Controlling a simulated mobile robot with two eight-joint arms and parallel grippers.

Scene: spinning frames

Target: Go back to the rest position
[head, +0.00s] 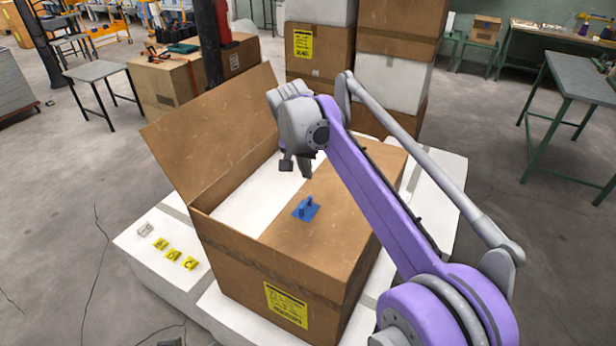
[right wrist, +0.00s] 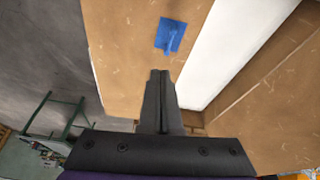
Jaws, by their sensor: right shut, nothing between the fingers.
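My right gripper (head: 296,167) hangs above the large cardboard box (head: 240,257) in the head view, near the far part of its opening. In the right wrist view its two fingers (right wrist: 161,75) are together, with nothing between them. A small blue piece with an upright part (head: 306,208) lies on the closed flap of the box. It also shows in the right wrist view (right wrist: 170,36), ahead of the fingertips and apart from them. My left gripper is not in view.
The box's other flap (head: 215,130) stands open at the left, and its inside looks white. The box rests on white blocks (head: 135,240) with several yellow tags (head: 174,254). Stacked boxes (head: 318,50) stand behind. A green-legged table (head: 580,80) is at the right.

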